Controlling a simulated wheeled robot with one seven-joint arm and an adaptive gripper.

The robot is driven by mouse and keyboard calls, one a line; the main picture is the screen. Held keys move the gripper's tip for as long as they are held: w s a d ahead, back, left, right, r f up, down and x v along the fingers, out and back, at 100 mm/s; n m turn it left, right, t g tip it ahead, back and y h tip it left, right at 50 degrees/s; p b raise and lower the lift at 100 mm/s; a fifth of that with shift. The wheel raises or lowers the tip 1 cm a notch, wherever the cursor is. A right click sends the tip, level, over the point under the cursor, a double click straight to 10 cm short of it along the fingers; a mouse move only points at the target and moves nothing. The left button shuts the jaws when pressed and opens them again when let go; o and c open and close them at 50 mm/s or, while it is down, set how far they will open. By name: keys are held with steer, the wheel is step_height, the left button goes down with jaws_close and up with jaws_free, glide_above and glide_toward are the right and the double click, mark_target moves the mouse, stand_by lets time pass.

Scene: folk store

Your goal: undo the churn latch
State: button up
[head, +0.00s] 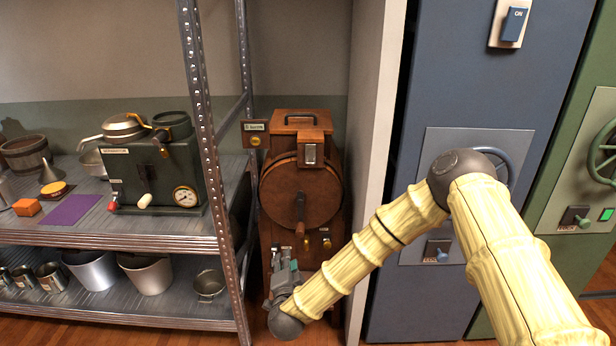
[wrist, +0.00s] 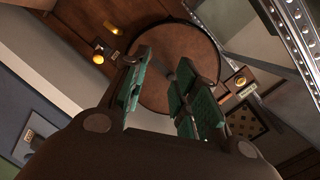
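The churn (head: 275,198) is a brown wooden cabinet with a round drum on its front, beside the metal shelf. A dark crank with a wooden handle (head: 300,229) hangs down the drum face. A pale metal plate (head: 310,154) sits above the drum and may be the latch; its state is too small to tell. My gripper (head: 287,272) is low in front of the churn, below the drum. In the wrist view, my gripper (wrist: 163,72) has its green-padded fingers apart and nothing between them. The drum (wrist: 160,85) shows beyond the fingertips.
The metal shelf (head: 203,120) with its upright post stands close on the left, holding a green machine (head: 150,172) and pots. A pale wall edge (head: 372,130) and blue cabinet (head: 435,100) stand to the right. A small yellow-knobbed sign plate (head: 254,126) is left of the churn top.

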steer(key=w+r+m+t+h, duration=0.35)
steer(key=w+r+m, duration=0.3)
steer(key=r, duration=0.45)
steer(key=m+h+b, duration=0.1)
steer(key=m+h, duration=0.4)
steer(key=h, duration=0.1)
glide_toward(311, 156)
steer(key=shift+g, duration=0.45)
steer(key=x, duration=0.3)
steer(key=p+x, duration=0.1)
steer(key=x, duration=0.2)
steer(key=shift+s+d+f, duration=0.1)
steer(key=shift+s+d, duration=0.05)
steer(key=shift+d, duration=0.15)
jaws_close()
